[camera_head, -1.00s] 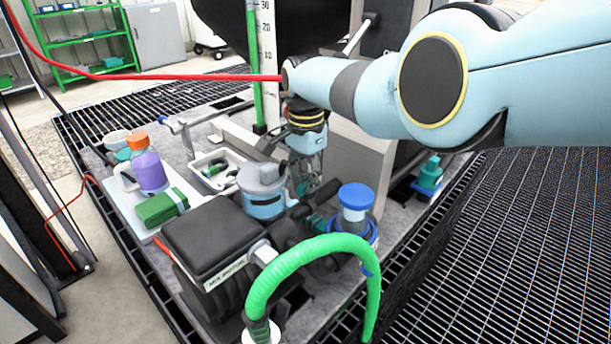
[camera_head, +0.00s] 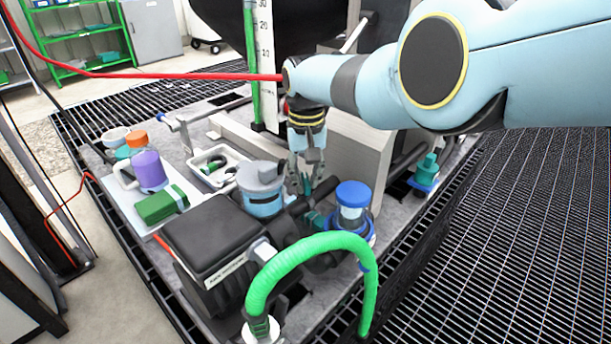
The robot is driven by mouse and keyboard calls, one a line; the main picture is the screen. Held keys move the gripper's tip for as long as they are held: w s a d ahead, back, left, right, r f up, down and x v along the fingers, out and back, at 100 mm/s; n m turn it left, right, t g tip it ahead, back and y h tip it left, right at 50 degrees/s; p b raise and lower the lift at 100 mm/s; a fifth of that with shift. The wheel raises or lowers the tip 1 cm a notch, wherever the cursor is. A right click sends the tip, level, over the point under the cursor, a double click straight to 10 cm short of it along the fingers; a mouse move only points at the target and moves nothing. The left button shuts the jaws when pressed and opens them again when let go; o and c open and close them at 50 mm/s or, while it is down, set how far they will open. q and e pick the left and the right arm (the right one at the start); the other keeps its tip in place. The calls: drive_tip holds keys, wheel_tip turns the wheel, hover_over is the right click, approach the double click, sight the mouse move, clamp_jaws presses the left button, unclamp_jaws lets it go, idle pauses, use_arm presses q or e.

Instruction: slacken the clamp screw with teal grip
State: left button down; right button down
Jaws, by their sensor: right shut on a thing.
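My right gripper (camera_head: 303,184) points down between the grey-lidded canister and the blue-capped jar. It is shut on a small teal part low between its fingers, which looks like the teal grip of the clamp screw (camera_head: 316,218); the fingers and the black fittings around it hide most of the screw. Another teal knob-like part (camera_head: 428,163) stands on a blue base at the right edge of the plate, apart from the gripper. My left gripper is not in view.
A grey-lidded canister (camera_head: 261,190), a blue-capped jar (camera_head: 353,205) and a black motor box (camera_head: 219,240) crowd the gripper. A green hose (camera_head: 310,245) arches in front. A tray (camera_head: 125,200) holds a purple bottle (camera_head: 149,170) and a green block (camera_head: 161,205). Grating surrounds the plate.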

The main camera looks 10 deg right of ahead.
drive_tip(key=n, duration=0.4)
drive_tip(key=shift+w+d+r+n, duration=0.1)
drive_tip(key=shift+n, duration=0.3)
drive_tip(key=n, duration=0.5)
drive_tip(key=shift+d, duration=0.15)
drive_tip(key=n, duration=0.5)
drive_tip(key=shift+w, duration=0.15)
drive_tip(key=n, duration=0.4)
drive_tip(key=shift+w+d+b, duration=0.1)
drive_tip(key=shift+w+b, duration=0.05)
drive_tip(key=shift+b, duration=0.2)
drive_tip(key=n, duration=0.5)
drive_tip(key=shift+w, duration=0.1)
drive_tip(key=n, duration=0.4)
drive_tip(key=shift+w+n+b, duration=0.1)
drive_tip(key=shift+n+b, duration=0.2)
drive_tip(key=shift+b, duration=0.05)
drive_tip(key=n, duration=0.4)
drive_tip(key=shift+w+a, duration=0.1)
drive_tip(key=shift+a, duration=0.1)
drive_tip(key=shift+a+n, duration=0.1)
drive_tip(key=shift+n, duration=2.3)
